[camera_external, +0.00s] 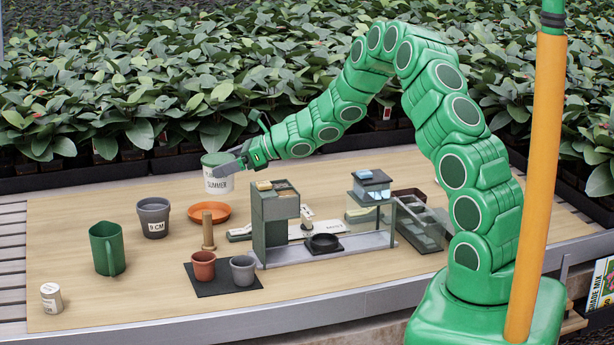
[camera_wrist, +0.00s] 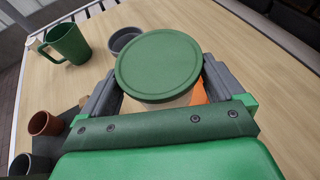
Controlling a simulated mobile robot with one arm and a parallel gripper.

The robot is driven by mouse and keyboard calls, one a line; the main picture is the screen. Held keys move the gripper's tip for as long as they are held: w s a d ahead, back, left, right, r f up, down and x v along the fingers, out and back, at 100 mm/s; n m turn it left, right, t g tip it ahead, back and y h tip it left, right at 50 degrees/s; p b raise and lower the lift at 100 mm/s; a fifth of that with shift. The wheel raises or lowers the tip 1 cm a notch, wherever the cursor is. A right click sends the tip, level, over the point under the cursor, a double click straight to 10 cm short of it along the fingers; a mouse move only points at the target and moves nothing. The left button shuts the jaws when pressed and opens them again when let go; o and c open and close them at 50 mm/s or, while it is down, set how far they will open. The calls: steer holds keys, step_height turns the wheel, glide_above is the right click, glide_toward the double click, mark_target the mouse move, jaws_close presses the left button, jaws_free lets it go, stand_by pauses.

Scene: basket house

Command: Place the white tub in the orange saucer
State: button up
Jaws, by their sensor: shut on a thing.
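The white tub (camera_external: 218,184) has a green lid and a label reading "SUMMER". My gripper (camera_external: 226,166) is shut around its sides and holds it upright. In the wrist view the round green lid (camera_wrist: 158,66) fills the space between my fingers and hides most of the tub's body. The orange saucer (camera_external: 209,213) lies on the table, below the tub in the external view, and looks empty. In the wrist view only a sliver of the saucer (camera_wrist: 200,93) shows beside the tub, near the right finger. The tub's exact height above the table is hard to tell.
A grey pot (camera_external: 153,218) and a green mug (camera_external: 107,248) stand left of the saucer. A wooden peg (camera_external: 208,232) and two small pots stand in front of it. A grey stand (camera_external: 270,222) is to the right. The table's back left is clear.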

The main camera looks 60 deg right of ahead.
steer(key=shift+w+d+f, duration=0.25)
steer(key=shift+w+f, duration=0.5)
steer(key=shift+f, duration=0.2)
steer(key=shift+w+d+f, duration=0.3)
steer(key=shift+w+f, duration=0.5)
steer(key=shift+f, duration=0.2)
steer(key=shift+w+d+f, duration=0.25)
steer(key=shift+w+f, duration=0.5)
steer(key=shift+f, duration=0.2)
steer(key=shift+w+f, duration=0.1)
steer(key=shift+f, duration=1.45)
steer(key=shift+f, duration=0.1)
steer(key=o, duration=1)
steer(key=shift+o, duration=0.2)
